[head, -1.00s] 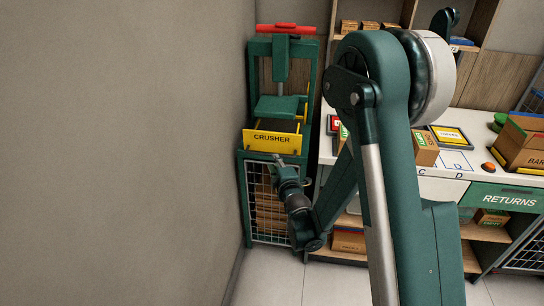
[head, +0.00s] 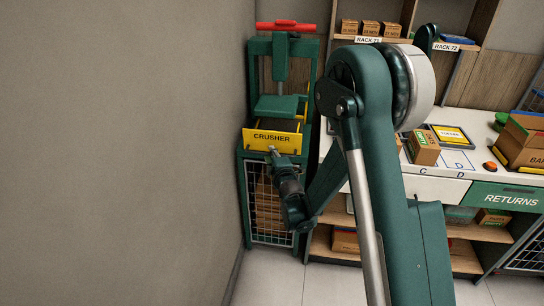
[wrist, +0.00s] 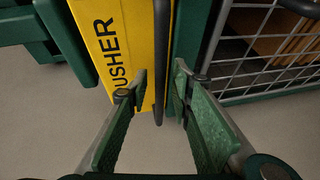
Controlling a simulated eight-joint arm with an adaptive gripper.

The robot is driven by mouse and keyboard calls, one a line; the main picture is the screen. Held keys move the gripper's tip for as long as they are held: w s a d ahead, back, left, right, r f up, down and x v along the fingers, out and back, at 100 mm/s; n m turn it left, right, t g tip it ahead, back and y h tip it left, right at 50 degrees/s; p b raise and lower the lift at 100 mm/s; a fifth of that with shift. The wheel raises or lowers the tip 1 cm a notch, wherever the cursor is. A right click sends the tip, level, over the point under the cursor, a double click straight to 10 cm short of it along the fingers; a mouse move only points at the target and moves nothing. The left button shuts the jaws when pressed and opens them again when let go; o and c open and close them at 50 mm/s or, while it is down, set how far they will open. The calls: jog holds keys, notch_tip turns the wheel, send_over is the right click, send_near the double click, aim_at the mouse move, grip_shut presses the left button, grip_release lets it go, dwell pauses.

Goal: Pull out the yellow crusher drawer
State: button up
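The yellow crusher drawer (head: 272,140) has a front panel lettered "CRUSHER" and sits in the green crusher frame (head: 312,75) beside the wall. In the wrist view its yellow front (wrist: 112,40) fills the upper middle, turned sideways. My gripper (head: 272,150) is at the lower edge of the panel in the head view. In the wrist view my gripper (wrist: 161,78) is open, with one finger over the yellow face and the other near the green frame edge. A thin dark bar along the panel's edge lies between the fingers. I cannot tell whether either finger touches it.
A wire-mesh cage door (head: 268,205) is below the drawer. The grey wall (head: 120,150) is close on the left. A counter (head: 440,185) with boxes and a returns drawer (head: 505,199) stands to the right. The floor in front is clear.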

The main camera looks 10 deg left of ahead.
grip_shut()
jog(key=s+b, duration=0.3)
jog(key=s, duration=1.4)
grip_release()
jog(key=shift+r, duration=0.15)
